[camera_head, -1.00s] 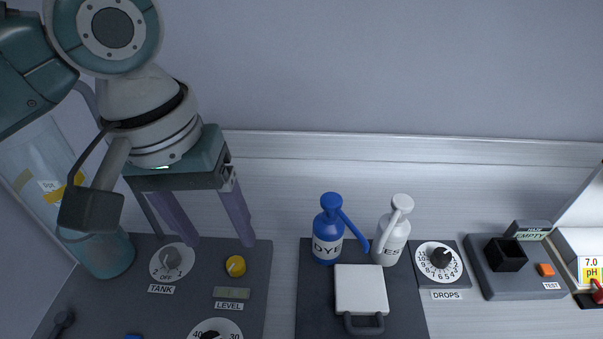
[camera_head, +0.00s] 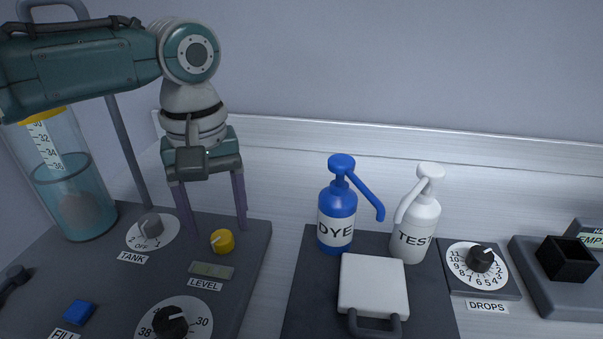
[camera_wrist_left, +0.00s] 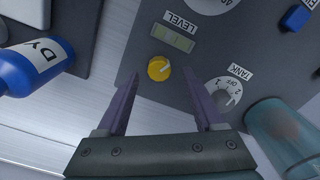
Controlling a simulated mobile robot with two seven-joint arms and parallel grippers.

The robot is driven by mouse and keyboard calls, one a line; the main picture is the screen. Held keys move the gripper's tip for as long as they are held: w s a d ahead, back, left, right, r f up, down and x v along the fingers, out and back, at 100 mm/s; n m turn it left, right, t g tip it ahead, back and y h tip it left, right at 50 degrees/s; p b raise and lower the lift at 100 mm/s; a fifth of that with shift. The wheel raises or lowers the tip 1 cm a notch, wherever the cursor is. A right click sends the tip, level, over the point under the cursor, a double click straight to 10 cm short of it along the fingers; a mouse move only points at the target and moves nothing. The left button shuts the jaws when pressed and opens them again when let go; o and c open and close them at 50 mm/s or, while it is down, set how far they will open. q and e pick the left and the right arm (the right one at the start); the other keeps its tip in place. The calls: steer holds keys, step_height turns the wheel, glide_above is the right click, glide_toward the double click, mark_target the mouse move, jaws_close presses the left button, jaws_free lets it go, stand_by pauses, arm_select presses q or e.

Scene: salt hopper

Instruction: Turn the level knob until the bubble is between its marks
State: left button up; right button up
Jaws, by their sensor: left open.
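The level knob (camera_head: 222,241) is a small yellow knob on the dark panel at the left, with a light pointer line. In the left wrist view the yellow knob (camera_wrist_left: 159,68) sits ahead of and between the fingertips. The level vial (camera_head: 212,271), above the LEVEL label, is a small greenish window; its bubble is too small to make out. The vial also shows in the left wrist view (camera_wrist_left: 171,38). My left gripper (camera_head: 217,233) is open, its purple fingers pointing down around the knob's area, apparently above it and not touching. My right gripper is not in view.
The TANK dial (camera_head: 151,230) is left of the knob, with a larger numbered dial (camera_head: 172,322) in front. A clear tank (camera_head: 73,190) stands at far left. A blue DYE bottle (camera_head: 337,215) and white TEST bottle (camera_head: 418,222) stand right, behind a white-lidded box (camera_head: 373,284).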

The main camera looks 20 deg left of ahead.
arm_select(q)
steer(key=shift+f, duration=1)
steer(key=shift+c, duration=0.3)
jaws_close()
